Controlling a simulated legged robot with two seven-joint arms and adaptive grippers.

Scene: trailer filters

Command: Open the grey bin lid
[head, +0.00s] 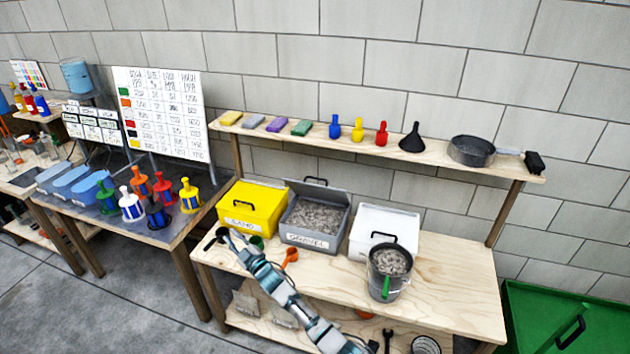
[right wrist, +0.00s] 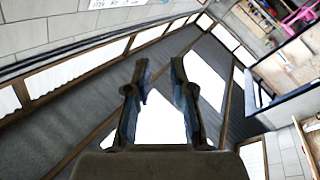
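The grey bin (head: 314,238), labelled GRAVEL, stands on the wooden workbench between the yellow and white bins. Its grey lid (head: 337,193) is raised at the back, with a black handle on its top edge. Grey gravel (head: 317,216) shows inside. My right arm comes up from the bottom, and my right gripper (head: 225,236) is small in front of the yellow bin, to the left of the grey bin. In the right wrist view its two fingers (right wrist: 157,75) are apart with nothing between them. My left gripper is not in view.
The yellow SAND bin (head: 251,208) and white bin (head: 383,222) are shut. A grey bucket of gravel (head: 388,270) stands in front of the white bin. Orange (head: 290,257) and green (head: 257,243) scoops lie near my arm. The bench's right side is clear. A shelf (head: 360,140) runs above.

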